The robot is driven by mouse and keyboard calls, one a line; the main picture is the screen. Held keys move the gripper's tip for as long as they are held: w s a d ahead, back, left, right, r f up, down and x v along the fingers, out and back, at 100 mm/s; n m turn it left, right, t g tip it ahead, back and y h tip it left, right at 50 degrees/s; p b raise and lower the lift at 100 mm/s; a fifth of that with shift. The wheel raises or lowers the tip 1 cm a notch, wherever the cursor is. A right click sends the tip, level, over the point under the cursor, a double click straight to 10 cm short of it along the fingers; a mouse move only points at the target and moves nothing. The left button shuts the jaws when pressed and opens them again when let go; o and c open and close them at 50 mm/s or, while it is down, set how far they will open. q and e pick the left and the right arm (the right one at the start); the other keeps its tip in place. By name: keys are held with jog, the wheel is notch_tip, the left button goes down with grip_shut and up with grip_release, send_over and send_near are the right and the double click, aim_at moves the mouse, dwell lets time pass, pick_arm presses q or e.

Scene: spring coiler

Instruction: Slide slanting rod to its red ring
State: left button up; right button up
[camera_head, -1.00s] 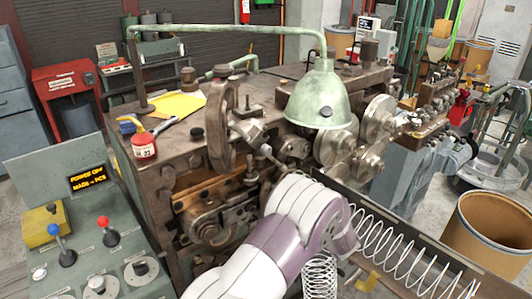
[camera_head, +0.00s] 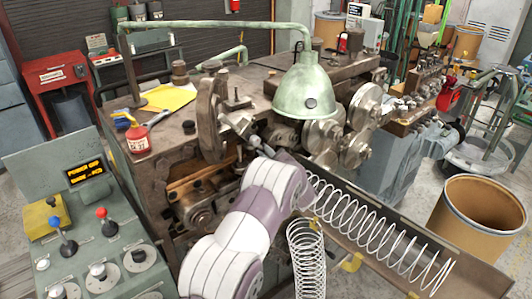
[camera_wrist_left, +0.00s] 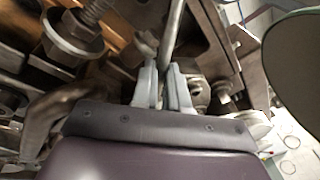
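The slanting rod (camera_wrist_left: 174,32) is a thin grey metal bar in the left wrist view. It runs from the top edge down between the fingers of my left gripper (camera_wrist_left: 163,75). The fingers are close together on both sides of the rod and look shut on it. In the head view my left arm reaches in from below to the front of the coiling machine, and its wrist hides most of the rod and the fingers. I cannot make out a red ring in either current view. My right gripper is not in view.
A green lamp shade (camera_head: 312,88) hangs close behind my left wrist. A long trough (camera_head: 400,243) with a wire spring runs to the right, and another spring (camera_head: 307,262) stands beside my forearm. A control panel (camera_head: 95,250) with levers is at left.

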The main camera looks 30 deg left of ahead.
aim_at(259, 147)
pick_arm(q)
grip_shut()
jog(key=r+p, duration=0.1)
jog(key=s+r+p, duration=0.1)
jog(key=a+r+p, duration=0.1)
jog(key=shift+s+r+p, duration=0.15)
jog(key=shift+s+p, duration=0.2)
jog(key=shift+s+a+r, duration=0.1)
jog(key=shift+s+a, duration=0.05)
jog(key=shift+s, duration=0.2)
jog(key=o, duration=0.6)
grip_release()
jog(key=shift+f, duration=0.2)
